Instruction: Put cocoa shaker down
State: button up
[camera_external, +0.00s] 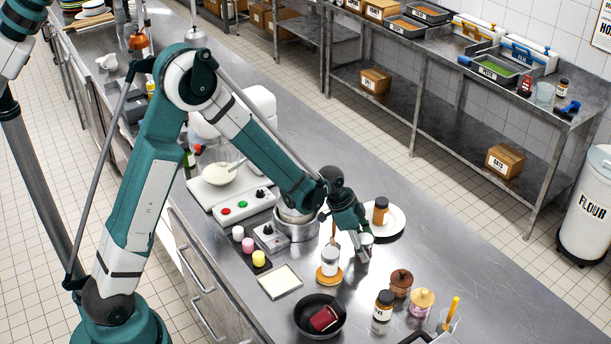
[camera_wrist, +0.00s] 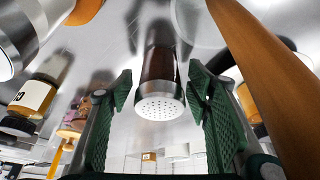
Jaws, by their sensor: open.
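The cocoa shaker (camera_wrist: 160,85) has a dark brown body and a silver cap pierced with small holes. In the wrist view it is between the two fingers of my gripper (camera_wrist: 160,98), with a gap on each side. It appears upright on the steel counter (camera_wrist: 120,40). In the external view the shaker (camera_external: 367,240) is mostly hidden behind my gripper (camera_external: 360,250), which reaches down close to the counter. My gripper is open and holds nothing.
A white plate (camera_external: 396,226) bears an amber jar (camera_external: 380,211) behind my gripper. A white container (camera_external: 330,262) stands on a wooden disc to the left. A wooden handle (camera_wrist: 255,55) crosses close at the wrist view's right. A black pan (camera_external: 304,318) and several jars (camera_external: 383,306) stand nearer.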

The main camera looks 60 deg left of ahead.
jog(key=shift+r, duration=0.15)
jog(key=v, duration=1.2)
dwell(0.4)
dwell(0.8)
jog(key=s+r+n+t+y+b, duration=0.15)
jog(key=s+r, duration=0.25)
jog(key=s, duration=0.4)
jog(key=s+r+n+b, duration=0.2)
jog(key=s+r, duration=0.2)
jog(key=s, duration=0.5)
jog(key=s+r+n+t+y+b, duration=0.15)
jog(key=s+r, duration=0.25)
jog(key=s, duration=0.4)
jog(key=s+a+f+n+b, duration=0.1)
jog(key=s+f+n+b, duration=0.1)
jog(key=s, duration=0.8)
jog(key=shift+s+a+f+n+t, duration=0.25)
jog(key=shift+a+f+n+t, duration=0.1)
jog(key=shift+n, duration=0.25)
dwell(0.4)
